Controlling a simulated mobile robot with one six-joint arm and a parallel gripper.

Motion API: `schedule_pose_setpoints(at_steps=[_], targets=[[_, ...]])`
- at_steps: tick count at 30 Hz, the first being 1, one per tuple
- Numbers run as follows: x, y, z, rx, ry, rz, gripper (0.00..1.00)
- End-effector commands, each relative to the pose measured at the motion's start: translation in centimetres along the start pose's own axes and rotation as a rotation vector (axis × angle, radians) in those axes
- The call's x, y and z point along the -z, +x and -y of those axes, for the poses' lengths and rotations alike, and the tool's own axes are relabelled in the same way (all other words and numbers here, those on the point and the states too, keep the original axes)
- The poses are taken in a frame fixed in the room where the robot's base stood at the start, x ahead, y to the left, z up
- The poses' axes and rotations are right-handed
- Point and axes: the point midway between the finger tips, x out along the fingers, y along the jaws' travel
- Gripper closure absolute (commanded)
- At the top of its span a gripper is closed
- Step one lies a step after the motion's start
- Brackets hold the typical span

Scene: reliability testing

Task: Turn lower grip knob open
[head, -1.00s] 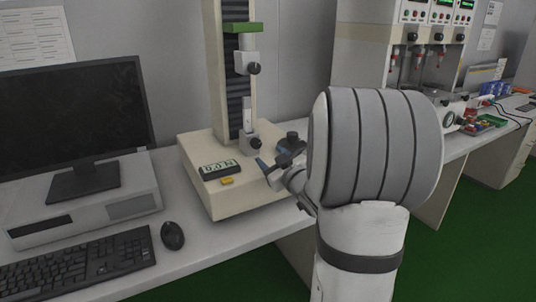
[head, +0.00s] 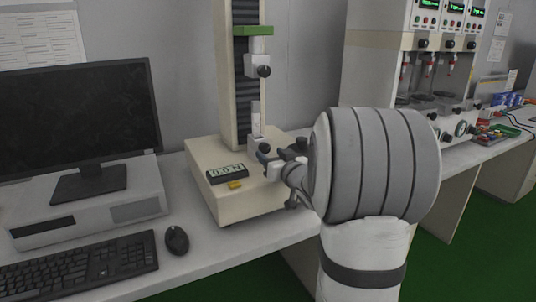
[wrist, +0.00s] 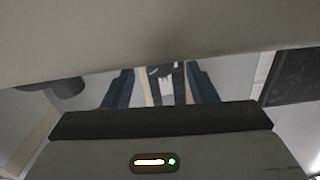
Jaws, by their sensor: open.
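The test machine has a tall cream column with a lower grip (head: 255,137), a small grey block low on the column. Its dark round lower knob (head: 266,145) faces right and front. My gripper (head: 265,155) is open, with its blue fingertips right at or just below the lower knob. I cannot tell whether they touch it. In the wrist view the two dark blue fingers (wrist: 162,85) stand apart, with pale and dark machine parts showing between them. The knob is not clear there.
The upper grip (head: 256,64) with its own dark knob sits higher on the column. The cream base carries a digital display (head: 227,174) and a yellow button (head: 235,185). A monitor (head: 80,120), keyboard (head: 90,262) and mouse (head: 177,240) lie left. Other bench equipment stands at right.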

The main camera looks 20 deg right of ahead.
Motion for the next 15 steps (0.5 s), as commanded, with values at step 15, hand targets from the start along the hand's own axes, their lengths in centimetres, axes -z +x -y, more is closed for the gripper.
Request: schedule_pose_setpoints(at_steps=[15], targets=[[0.0, 3.4, 0.0, 0.000, -0.001, 0.000, 0.48]])
